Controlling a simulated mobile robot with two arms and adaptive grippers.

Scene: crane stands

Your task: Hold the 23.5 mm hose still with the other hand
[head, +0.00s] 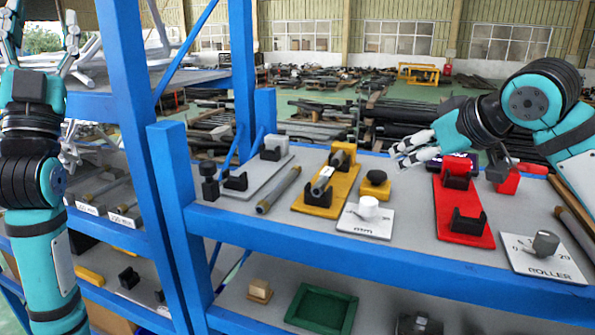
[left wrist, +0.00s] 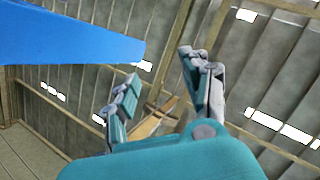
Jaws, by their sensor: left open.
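A short grey hose with brass-coloured ends (head: 279,190) lies on the grey shelf top. Another short grey piece (head: 322,179) with a small white label rests in the yellow stand (head: 343,193). I cannot read which one is 23.5 mm. My right gripper (head: 400,155) hangs above the shelf, behind the black knob on a yellow base, apart from both hoses. Whether its fingers are parted or closed is unclear. My left gripper (head: 42,38) is raised at the far left, fingers up, open and empty. Its parted fingers also show in the left wrist view (left wrist: 163,90).
A red stand (head: 466,226) with black cradles, a white dial plate (head: 366,220) and a ROLLER dial plate (head: 543,260) stand on the shelf. A blue post (head: 135,90) rises between my left gripper and the shelf top. A green tray (head: 322,310) lies below.

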